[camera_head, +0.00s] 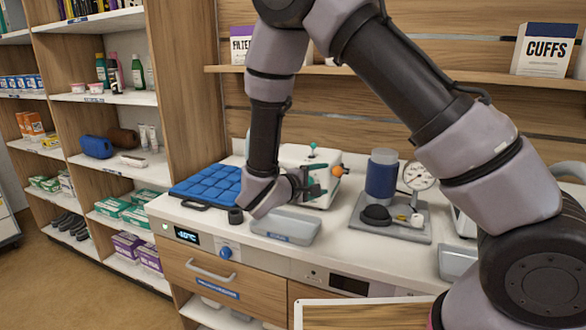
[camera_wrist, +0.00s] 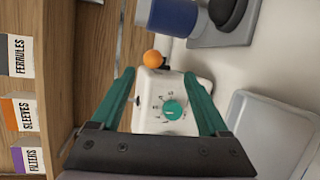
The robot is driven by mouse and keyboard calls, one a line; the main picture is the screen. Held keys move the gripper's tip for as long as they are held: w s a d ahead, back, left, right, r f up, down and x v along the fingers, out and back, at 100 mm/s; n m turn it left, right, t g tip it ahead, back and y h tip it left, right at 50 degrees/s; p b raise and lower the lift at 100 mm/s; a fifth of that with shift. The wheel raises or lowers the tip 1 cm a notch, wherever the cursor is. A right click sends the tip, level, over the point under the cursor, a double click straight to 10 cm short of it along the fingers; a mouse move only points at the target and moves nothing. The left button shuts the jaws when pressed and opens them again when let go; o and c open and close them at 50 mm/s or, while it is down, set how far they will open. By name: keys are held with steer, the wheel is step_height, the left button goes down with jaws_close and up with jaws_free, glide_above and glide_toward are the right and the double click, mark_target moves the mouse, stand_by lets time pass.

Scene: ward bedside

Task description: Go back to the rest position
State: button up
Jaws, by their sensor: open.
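My gripper (camera_head: 314,183) is over the counter (camera_head: 340,262), in front of a white device with a green knob and an orange ball. In the wrist view my gripper (camera_wrist: 166,90) has its two green fingers spread apart, with nothing held between them. The white device (camera_wrist: 182,92) shows beyond and between the fingers, its green dial facing the camera. My arm reaches across the head view from the lower right and hides part of the back wall and counter.
A grey tray (camera_head: 285,227) lies just in front of my gripper. A blue quilted pad (camera_head: 207,184) is to the left. A blue cylinder (camera_head: 381,176) and a gauge (camera_head: 418,176) stand on a grey base to the right. A shelf (camera_head: 480,79) with boxes runs above.

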steer(key=s+d+r+m+g+y, duration=0.2)
steer(key=s+d+r+m+g, duration=0.35)
steer(key=d, duration=0.35)
steer(key=s+d+r+m+g+y, duration=0.1)
steer(key=s+d+r+m+g, duration=0.4)
steer(key=d, duration=0.3)
steer(key=s+r+m+t+y, duration=0.2)
steer(key=s+r+y, duration=0.2)
steer(key=r, duration=0.3)
steer(key=s+r+m+t+y, duration=0.3)
steer(key=s+r+y, duration=0.1)
steer(key=r, duration=0.3)
steer(key=shift+s+d+r+t+y, duration=0.2)
steer(key=shift+s+r+t+y, duration=0.2)
steer(key=shift+y, duration=0.3)
